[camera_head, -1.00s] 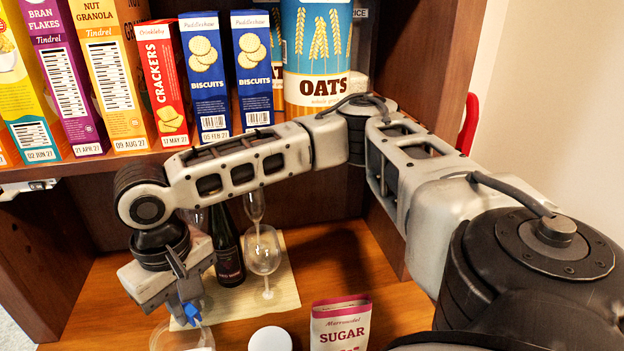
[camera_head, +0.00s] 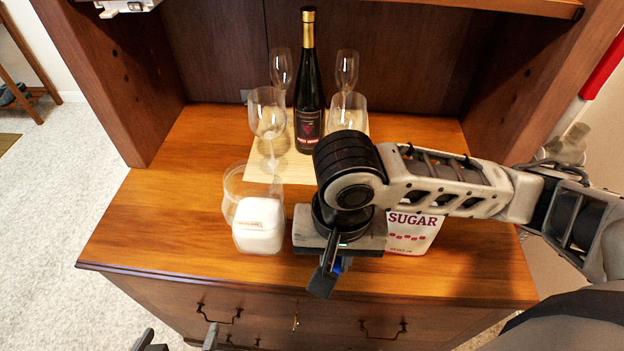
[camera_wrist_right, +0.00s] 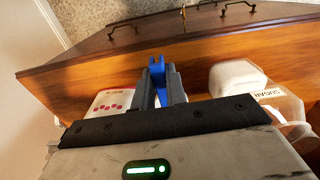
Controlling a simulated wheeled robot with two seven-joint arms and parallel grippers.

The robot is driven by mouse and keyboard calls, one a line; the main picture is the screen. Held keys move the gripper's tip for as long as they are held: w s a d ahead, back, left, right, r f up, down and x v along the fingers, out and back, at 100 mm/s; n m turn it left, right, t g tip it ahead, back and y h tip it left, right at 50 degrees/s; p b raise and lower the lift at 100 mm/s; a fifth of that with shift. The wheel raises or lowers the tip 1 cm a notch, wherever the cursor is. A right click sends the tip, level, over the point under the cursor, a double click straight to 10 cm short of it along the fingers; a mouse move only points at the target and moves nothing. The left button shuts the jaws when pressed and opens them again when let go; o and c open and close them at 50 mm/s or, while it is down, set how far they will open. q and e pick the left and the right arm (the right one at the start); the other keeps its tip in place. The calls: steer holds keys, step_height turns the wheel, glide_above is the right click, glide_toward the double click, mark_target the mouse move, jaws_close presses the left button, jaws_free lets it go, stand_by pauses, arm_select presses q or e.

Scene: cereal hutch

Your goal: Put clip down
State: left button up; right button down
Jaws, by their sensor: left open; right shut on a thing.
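The blue clip (camera_head: 346,264) is held in my right gripper (camera_head: 326,278), over the front part of the wooden counter beside the sugar bag. In the head view the gripper hides most of the clip. In the right wrist view the blue clip (camera_wrist_right: 157,78) stands up between the two dark fingers of my right gripper (camera_wrist_right: 158,88). I cannot tell whether the clip touches the counter. My left gripper (camera_head: 180,337) shows only in part at the bottom edge of the head view, low in front of the drawers, open.
The sugar bag (camera_head: 412,234) stands behind my right arm. Behind are a wine bottle (camera_head: 308,95) and several glasses on a pale mat (camera_head: 228,170). The counter (camera_head: 160,225) is clear at left.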

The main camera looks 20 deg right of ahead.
steer(key=shift+d+f, duration=0.1)
steer(key=shift+f, duration=0.1)
steer(key=w+d, duration=0.2)
steer(key=w, duration=0.3)
steer(key=w+d+f, duration=0.1)
steer(key=w+d, duration=0.2)
steer(key=w, duration=0.3)
steer(key=w+d, duration=0.3)
steer(key=w, duration=0.3)
steer(key=shift+w+f, duration=0.2)
steer(key=shift+f, duration=0.05)
step_height(320, 180, down, 5)
steer(key=shift+w+d+f, duration=0.1)
steer(key=shift+w+f, duration=0.05)
steer(key=shift+f, duration=0.1)
steer(key=shift+f, duration=0.55)
